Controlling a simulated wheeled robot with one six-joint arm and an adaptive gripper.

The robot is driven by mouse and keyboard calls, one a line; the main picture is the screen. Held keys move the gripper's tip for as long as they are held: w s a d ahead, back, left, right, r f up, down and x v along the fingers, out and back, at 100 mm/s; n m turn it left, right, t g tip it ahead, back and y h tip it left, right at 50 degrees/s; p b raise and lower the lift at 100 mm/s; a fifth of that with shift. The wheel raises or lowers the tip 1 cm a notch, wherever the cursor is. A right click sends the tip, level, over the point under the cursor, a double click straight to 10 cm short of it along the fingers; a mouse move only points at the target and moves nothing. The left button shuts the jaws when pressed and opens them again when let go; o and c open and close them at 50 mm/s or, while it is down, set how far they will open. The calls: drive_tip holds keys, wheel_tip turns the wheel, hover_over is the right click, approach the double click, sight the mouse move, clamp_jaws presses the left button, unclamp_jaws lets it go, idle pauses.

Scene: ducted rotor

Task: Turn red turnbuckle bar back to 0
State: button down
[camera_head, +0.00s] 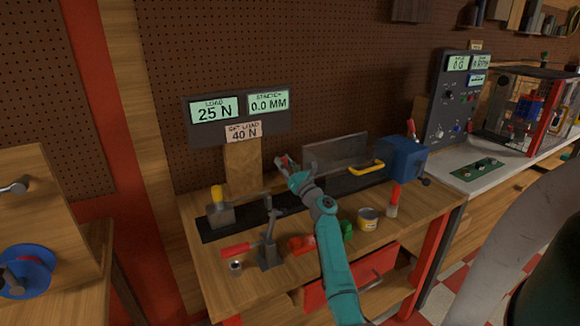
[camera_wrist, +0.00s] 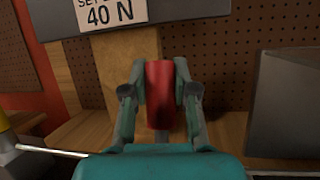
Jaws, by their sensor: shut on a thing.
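The red turnbuckle bar (camera_wrist: 160,92) stands upright between the two fingers of my gripper (camera_wrist: 160,100) in the wrist view, with a finger on each side. My gripper (camera_head: 288,163) is shut on it, above the black rail on the wooden bench in the head view. The display board (camera_head: 238,118) behind reads LOAD 25 N and STRETCH 0.0 MM, with a label (camera_head: 243,131) of 40 N below; that label also shows in the wrist view (camera_wrist: 112,12).
A clear guard (camera_head: 335,152) and a blue vise-like block (camera_head: 404,160) stand right of my gripper. A yellow-topped block (camera_head: 219,208) and a red-handled clamp (camera_head: 268,245) are at left. A can (camera_head: 368,219) and a red-handled tool (camera_head: 393,203) stand at front right.

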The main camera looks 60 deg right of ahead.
drive_tip(key=shift+a, duration=0.15)
drive_tip(key=c, duration=1)
unclamp_jaws()
drive_tip(key=shift+r, duration=0.1)
drive_tip(key=shift+o, duration=0.6)
wheel_tip(320, 180, up, 10)
drive_tip(key=shift+f, duration=0.1)
